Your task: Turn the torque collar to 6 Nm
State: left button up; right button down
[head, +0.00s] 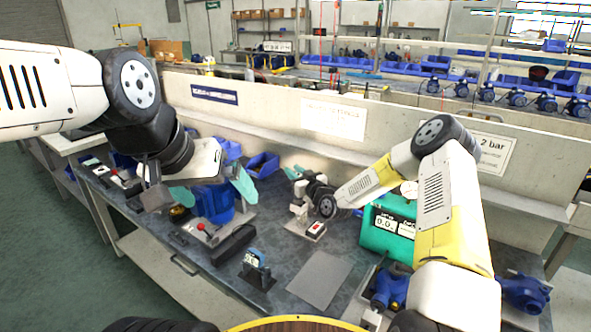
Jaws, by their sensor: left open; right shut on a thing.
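I cannot make out a torque collar or its scale for certain. A small dark stand with a blue top and a pale marked face (257,268) is on the bench, front middle. My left gripper (212,191) is open, its teal fingers spread above and around a blue pump (213,207); I cannot tell whether they touch it. My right gripper (299,191) reaches left over the bench, beyond a small white box with a red button (314,231). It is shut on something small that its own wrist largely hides.
A green unit with a digital display and gauge (388,232) stands right of the box, partly behind my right arm. A red-handled lever (201,227) and a black case (234,245) lie left. A grey mat (319,280) is bare. Blue pump parts (524,293) sit at right.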

jog(key=shift+s+a+n+g+y, duration=0.15)
jog(key=shift+n+g+y, duration=0.75)
jog(key=shift+y, duration=0.2)
jog(key=shift+s+a+n+g+y, duration=0.15)
jog(key=shift+n+g+y, duration=0.75)
jog(key=shift+y, duration=0.2)
jog(key=c, duration=1.2)
grip_release()
jog(key=shift+o, duration=0.2)
jog(key=v, duration=0.7)
jog(key=shift+s+d, duration=0.25)
jog(key=shift+d, duration=0.05)
